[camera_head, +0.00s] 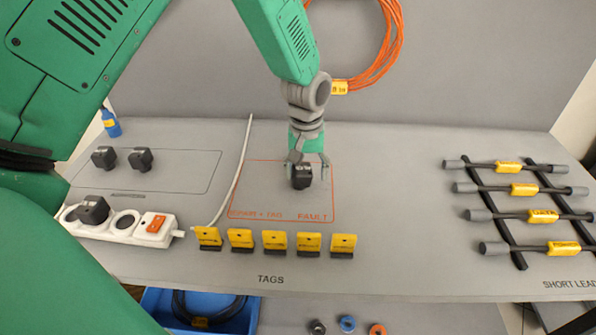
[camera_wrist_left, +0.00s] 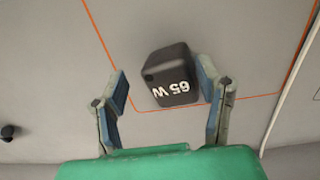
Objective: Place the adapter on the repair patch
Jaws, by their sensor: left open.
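A black adapter marked "65 W" (camera_head: 301,177) appears to sit on the tabletop inside the repair patch (camera_head: 262,196), an orange-outlined area with "FAULT" lettering. It also shows in the left wrist view (camera_wrist_left: 171,76), with its printed side towards my palm. My left gripper (camera_head: 308,162) is over the adapter, fingers pointing down. In the left wrist view its open fingers (camera_wrist_left: 163,84) stand on either side of the adapter. There is a clear gap at the left finger; the right finger is very close, and I cannot tell whether it touches. My right gripper is not visible.
Two black adapters (camera_head: 141,159) lie in a grey-outlined area at left. Another sits in the white power strip (camera_head: 128,230), whose cable runs beside the patch. Several yellow tags (camera_head: 274,241) line the front. Cables on a rack (camera_head: 506,226) lie at right. The table between is clear.

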